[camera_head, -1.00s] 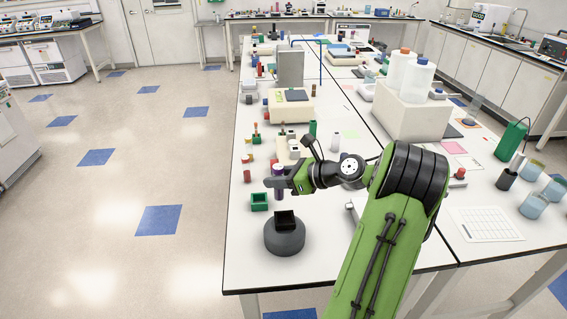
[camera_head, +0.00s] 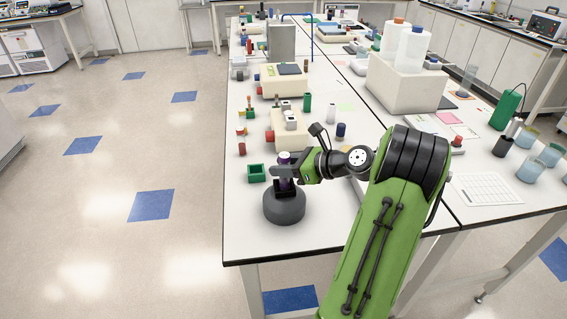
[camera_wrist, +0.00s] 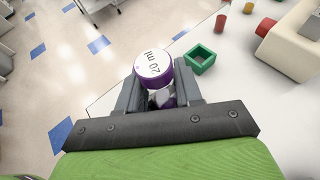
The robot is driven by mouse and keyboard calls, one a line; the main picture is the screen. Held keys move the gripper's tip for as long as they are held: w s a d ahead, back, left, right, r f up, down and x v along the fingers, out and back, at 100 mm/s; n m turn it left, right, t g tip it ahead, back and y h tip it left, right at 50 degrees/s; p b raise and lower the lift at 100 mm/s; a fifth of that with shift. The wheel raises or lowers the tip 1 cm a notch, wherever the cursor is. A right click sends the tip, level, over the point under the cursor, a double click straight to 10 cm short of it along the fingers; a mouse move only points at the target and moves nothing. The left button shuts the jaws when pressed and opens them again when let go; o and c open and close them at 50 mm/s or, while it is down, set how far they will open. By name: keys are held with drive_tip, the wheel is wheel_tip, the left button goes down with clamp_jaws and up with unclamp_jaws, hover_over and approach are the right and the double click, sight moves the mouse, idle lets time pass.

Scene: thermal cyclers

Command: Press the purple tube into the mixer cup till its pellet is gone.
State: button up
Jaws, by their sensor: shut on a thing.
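The purple tube (camera_head: 285,158) has a white cap top, marked "20 ml" in the wrist view (camera_wrist: 152,66). My gripper (camera_head: 285,172) is shut on it and holds it upright. The mixer (camera_head: 284,208) is a dark grey round body with a black square cup (camera_head: 286,192) on top. The tube stands at the cup, its lower end hidden by the cup wall and my gripper. I cannot tell how deep it sits. The pellet is not visible.
A green square holder (camera_head: 257,173) stands just behind and left of the mixer. A beige device (camera_head: 288,128) with small red and dark items around it is farther back. The table's left edge is close to the mixer. The table front is clear.

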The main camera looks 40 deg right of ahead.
sight(283, 155)
drive_tip(key=shift+f, duration=0.4)
idle(1.9)
idle(2.3)
wheel_tip(283, 155, up, 7)
drive_tip(key=p, duration=1)
drive_tip(key=shift+r, duration=0.15)
